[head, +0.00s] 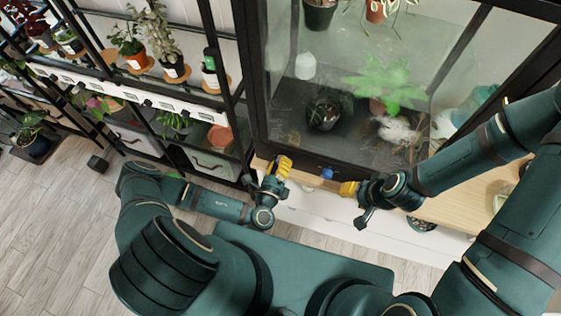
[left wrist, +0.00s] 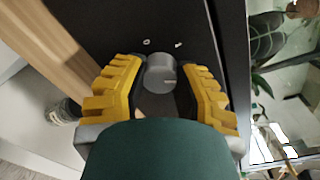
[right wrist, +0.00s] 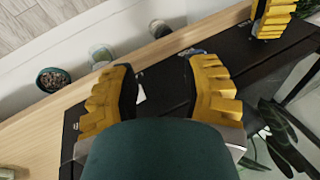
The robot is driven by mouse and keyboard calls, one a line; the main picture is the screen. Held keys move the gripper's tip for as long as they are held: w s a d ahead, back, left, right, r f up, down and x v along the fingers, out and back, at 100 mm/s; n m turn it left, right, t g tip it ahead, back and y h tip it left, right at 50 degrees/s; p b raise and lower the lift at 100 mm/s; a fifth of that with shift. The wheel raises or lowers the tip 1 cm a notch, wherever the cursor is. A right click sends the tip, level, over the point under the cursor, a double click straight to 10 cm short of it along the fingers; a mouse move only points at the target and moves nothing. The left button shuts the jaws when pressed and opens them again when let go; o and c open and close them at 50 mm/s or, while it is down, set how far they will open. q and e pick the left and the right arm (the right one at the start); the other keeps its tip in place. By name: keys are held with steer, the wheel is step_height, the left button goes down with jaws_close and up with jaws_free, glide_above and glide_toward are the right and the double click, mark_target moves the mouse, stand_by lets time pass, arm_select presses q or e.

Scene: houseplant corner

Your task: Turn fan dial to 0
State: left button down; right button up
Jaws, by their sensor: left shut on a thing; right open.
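A grey round dial (left wrist: 160,73) sticks out of the black lower frame of the glass plant cabinet. My left gripper (left wrist: 163,82) is shut on this dial, one yellow finger on each side of it. Two small pale marks sit on the black frame beyond the dial, too small to read. In the head view my left gripper (head: 277,174) is at the frame's left part and hides the dial. My right gripper (head: 349,188) is open and empty, further right before the same frame. It also shows in the right wrist view (right wrist: 162,68).
A small blue thing (head: 327,173) sits on the cabinet's black frame (head: 305,170) between my grippers. A wooden ledge (head: 450,211) runs along the front. Inside the glass cabinet stand a bright green plant (head: 386,82) and several pots. A black plant shelf (head: 243,130) stands close left of my left gripper.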

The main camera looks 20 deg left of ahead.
arm_select(q)
steer(key=n, duration=0.2)
steer(key=shift+r+n, duration=0.1)
steer(key=shift+n, duration=0.3)
steer(key=n, duration=0.2)
steer(key=shift+a+n, duration=0.1)
steer(key=shift+n, duration=0.2)
steer(key=n+b, duration=0.1)
steer(key=n, duration=0.4)
steer(key=shift+w+h, duration=0.1)
steer(key=shift+h, duration=0.2)
steer(key=n+b, duration=0.1)
steer(key=n, duration=0.4)
steer(key=shift+b, duration=0.35)
steer(key=n+b, duration=0.2)
steer(key=n, duration=0.4)
steer(key=shift+n, duration=0.3)
steer(key=shift+b, duration=0.3)
steer(key=c, duration=0.6)
jaws_free()
